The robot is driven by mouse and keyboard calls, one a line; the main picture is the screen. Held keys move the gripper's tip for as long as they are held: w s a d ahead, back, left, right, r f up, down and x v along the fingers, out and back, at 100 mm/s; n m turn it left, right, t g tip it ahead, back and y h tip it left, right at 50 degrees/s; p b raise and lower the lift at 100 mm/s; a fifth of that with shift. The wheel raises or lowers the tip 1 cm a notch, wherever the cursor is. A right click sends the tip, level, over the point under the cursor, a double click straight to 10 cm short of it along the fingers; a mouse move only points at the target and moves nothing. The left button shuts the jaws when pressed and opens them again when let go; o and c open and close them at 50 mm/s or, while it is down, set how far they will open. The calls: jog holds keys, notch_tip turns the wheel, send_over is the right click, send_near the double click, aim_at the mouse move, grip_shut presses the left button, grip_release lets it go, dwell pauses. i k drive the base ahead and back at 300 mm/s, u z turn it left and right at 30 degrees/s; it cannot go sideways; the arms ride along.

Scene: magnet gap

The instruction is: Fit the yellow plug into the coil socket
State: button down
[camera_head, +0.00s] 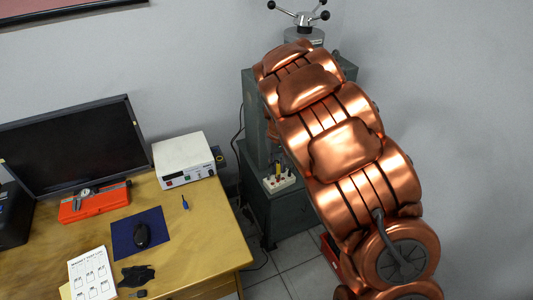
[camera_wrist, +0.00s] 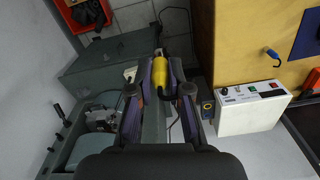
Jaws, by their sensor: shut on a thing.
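The yellow plug (camera_wrist: 161,77) is between the fingers of my gripper (camera_wrist: 160,82) in the wrist view, and the gripper is shut on it. A pale block (camera_wrist: 130,73) shows partly just left of the plug, behind a finger. In the head view a white socket block (camera_head: 280,184) sits on the green magnet stand, with a yellow piece (camera_head: 278,169) and dark parts at it. I cannot tell whether the plug touches the block or is in it.
The green magnet frame (camera_head: 253,110) stands close around the block. Cables lie on the floor between desk and stand.

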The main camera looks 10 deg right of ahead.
aim_at(175, 159)
jog(key=z, duration=0.55)
jog(key=i, duration=0.95)
jog(key=u, duration=2.6)
